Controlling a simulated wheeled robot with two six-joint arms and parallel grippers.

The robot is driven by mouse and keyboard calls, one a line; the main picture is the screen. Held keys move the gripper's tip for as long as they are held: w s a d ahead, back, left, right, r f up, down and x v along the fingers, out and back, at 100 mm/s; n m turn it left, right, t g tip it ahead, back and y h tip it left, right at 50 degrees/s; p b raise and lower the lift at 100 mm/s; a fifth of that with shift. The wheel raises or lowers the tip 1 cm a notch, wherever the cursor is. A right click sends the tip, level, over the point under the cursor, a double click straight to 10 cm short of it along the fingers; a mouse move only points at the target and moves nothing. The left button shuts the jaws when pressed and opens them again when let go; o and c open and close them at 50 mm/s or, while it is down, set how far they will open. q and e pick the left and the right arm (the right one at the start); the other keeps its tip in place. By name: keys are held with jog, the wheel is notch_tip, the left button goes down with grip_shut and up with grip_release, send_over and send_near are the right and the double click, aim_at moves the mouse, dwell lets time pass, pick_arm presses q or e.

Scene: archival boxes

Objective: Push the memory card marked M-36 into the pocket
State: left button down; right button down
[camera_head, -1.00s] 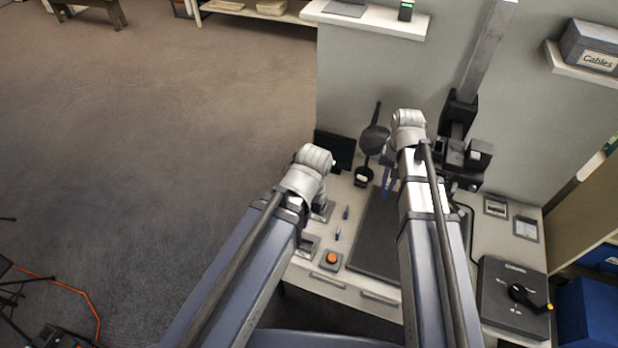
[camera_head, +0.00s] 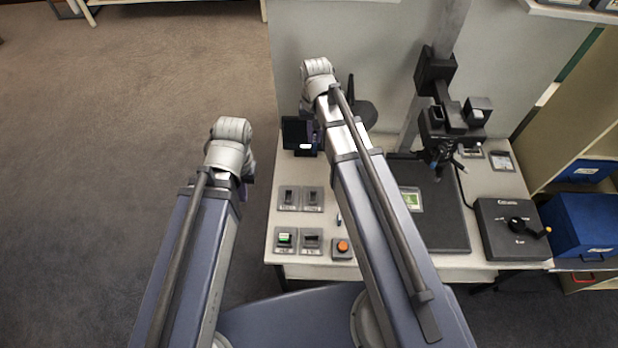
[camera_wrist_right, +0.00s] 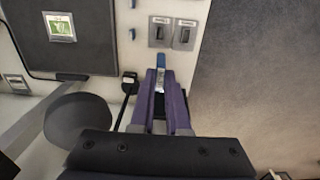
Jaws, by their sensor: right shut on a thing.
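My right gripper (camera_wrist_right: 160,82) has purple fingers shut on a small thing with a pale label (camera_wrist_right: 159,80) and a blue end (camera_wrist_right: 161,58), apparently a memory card. Its marking is too small to read. Grey plates with dark slots show ahead and to the right of the fingertips: a left plate (camera_wrist_right: 157,31) and a right plate (camera_wrist_right: 184,34). In the head view several such plates (camera_head: 288,197) stand at the bench's left end, one with a green piece (camera_head: 285,238). I cannot tell which is the pocket. My left gripper (camera_head: 243,186) is mostly hidden by its wrist, left of the bench.
The bench (camera_head: 262,250) also carries an orange button (camera_head: 342,246), a small dark screen (camera_head: 299,132), a black mat (camera_head: 445,235) under a column-mounted device (camera_head: 450,120), and a crank box (camera_head: 500,238). Open floor (camera_head: 110,150) lies to the left.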

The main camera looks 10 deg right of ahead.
notch_tip(320, 180, down, 23)
jog(key=b, duration=2.2)
jog(key=shift+f, duration=0.15)
jog(key=shift+f+b, duration=2.55)
jog(key=shift+b, duration=0.1)
jog(key=shift+f+b, duration=1.25)
jog(key=shift+b, duration=0.05)
jog(key=c, duration=0.8)
grip_release()
jog(key=shift+r, duration=0.1)
jog(key=shift+r+p, duration=2.95)
jog(key=shift+p, duration=0.1)
